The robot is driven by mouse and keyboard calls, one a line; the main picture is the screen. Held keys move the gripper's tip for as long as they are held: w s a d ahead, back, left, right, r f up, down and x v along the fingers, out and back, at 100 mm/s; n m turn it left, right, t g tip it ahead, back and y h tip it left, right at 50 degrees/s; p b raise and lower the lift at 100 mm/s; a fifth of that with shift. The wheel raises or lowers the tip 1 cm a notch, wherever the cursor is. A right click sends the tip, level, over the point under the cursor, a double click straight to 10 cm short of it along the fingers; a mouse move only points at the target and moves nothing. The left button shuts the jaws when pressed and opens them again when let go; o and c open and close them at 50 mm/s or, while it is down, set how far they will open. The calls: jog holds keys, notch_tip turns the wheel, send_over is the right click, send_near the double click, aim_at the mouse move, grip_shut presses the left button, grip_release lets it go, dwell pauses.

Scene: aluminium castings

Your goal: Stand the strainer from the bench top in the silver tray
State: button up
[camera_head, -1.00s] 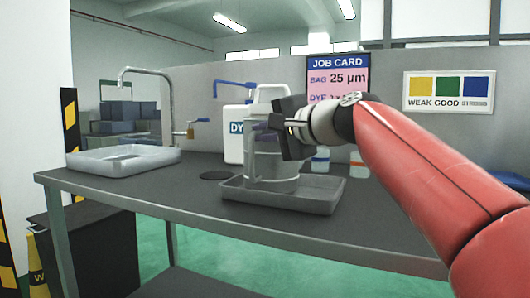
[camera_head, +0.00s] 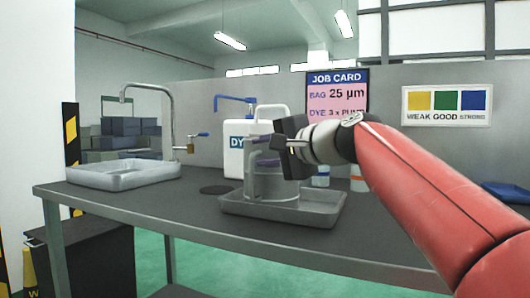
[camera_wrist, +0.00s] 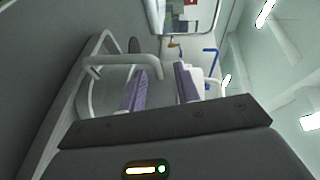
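The strainer (camera_head: 272,183) is a pale grey cylinder with a tall arched handle. It looks upright within the silver tray (camera_head: 240,207) at the middle of the bench, and the tray's front wall hides its foot. My gripper (camera_head: 262,152) is at the strainer's upper part, in front of its handle. In the wrist view, my gripper (camera_wrist: 160,85) has its two purple fingers apart, with a clear gap between them. The strainer's bent handle (camera_wrist: 110,60) shows beside and beyond the left finger. I cannot tell whether they touch.
Another pale basin (camera_head: 95,180) sits at the bench's left under a tap (camera_head: 160,100). A white dye container (camera_head: 234,142) with a blue pump stands behind the strainer. Small bottles (camera_head: 321,176) stand behind my gripper. The front right of the bench (camera_head: 370,235) is bare.

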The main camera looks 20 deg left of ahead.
jog(key=b+v, duration=0.1)
jog(key=v, duration=1)
jog(key=shift+d, duration=0.3)
jog(key=shift+s+d, duration=0.1)
jog(key=shift+s, duration=0.05)
